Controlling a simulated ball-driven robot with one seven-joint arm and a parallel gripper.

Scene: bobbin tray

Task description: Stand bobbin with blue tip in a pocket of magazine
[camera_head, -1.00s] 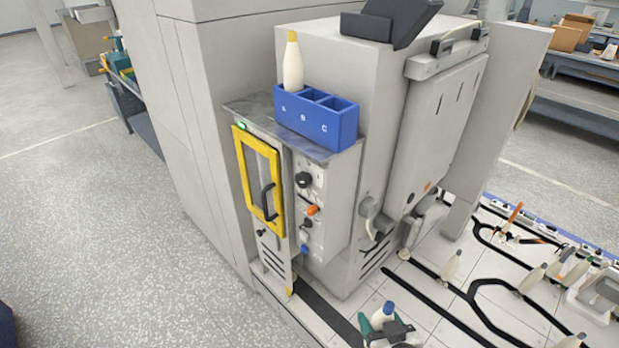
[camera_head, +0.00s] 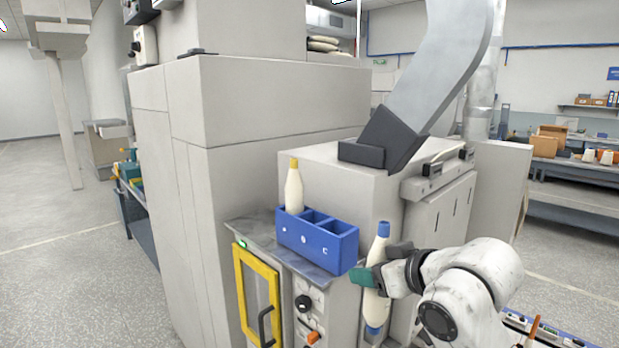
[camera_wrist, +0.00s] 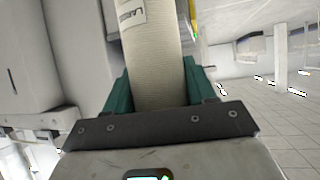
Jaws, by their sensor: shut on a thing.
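The bobbin with blue tip (camera_head: 381,255) is cream with a blue top and a blue lower end. It stands nearly upright in the air, a little right of the magazine. My gripper (camera_head: 368,277) is shut on it around its middle, and the wrist view shows the cream body (camera_wrist: 152,60) between the green fingers. The magazine (camera_head: 318,241) is a blue block with several lettered pockets on a grey metal shelf. A bobbin with yellow tip (camera_head: 294,188) stands in its left pocket. The middle and right pockets look empty.
A yellow-framed door (camera_head: 257,295) and a control panel (camera_head: 310,310) lie below the shelf. The grey machine housing (camera_head: 345,180) rises right behind the magazine. A tall grey cabinet (camera_head: 190,140) stands to the left. The space above the magazine is open.

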